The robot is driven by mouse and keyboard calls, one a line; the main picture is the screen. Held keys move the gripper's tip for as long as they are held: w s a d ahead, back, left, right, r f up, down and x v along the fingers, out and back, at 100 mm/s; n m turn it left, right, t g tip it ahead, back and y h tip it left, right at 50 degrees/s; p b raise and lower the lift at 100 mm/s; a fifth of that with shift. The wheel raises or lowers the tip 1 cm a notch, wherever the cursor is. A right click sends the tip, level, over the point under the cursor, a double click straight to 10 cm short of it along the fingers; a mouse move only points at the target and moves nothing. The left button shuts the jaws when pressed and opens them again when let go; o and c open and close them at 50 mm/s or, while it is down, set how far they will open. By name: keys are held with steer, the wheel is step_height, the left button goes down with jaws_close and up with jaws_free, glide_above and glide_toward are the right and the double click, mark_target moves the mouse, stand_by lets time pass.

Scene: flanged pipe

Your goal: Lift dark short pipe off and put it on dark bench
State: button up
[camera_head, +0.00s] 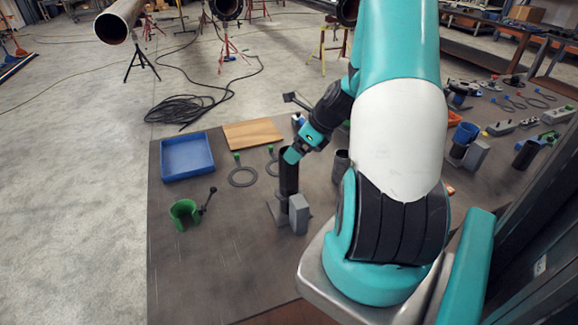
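A dark short pipe (288,178) stands upright on a grey fixture with a flat base (276,212) and a grey block (298,214) beside it. My gripper (291,156) is at the pipe's top end, reaching in from the upper right. The teal finger part overlaps the pipe's rim in the picture. I cannot tell whether the fingers are closed on the pipe or only beside it. The dark bench (220,265) lies under the fixture, with a bare surface at its front left.
On the bench are a blue tray (187,157), a wooden board (252,134), a green open cup (184,213), a black-handled lever (208,200) and a dark ring (243,177). Another dark cylinder (341,166) stands right of the pipe. My arm hides much of the bench's right side.

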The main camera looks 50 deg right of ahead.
mark_target(289, 168)
steer(key=shift+p+x, duration=1.2)
steer(key=shift+x, duration=1.55)
steer(key=shift+w+d+r, duration=0.1)
steer(key=c, duration=1.2)
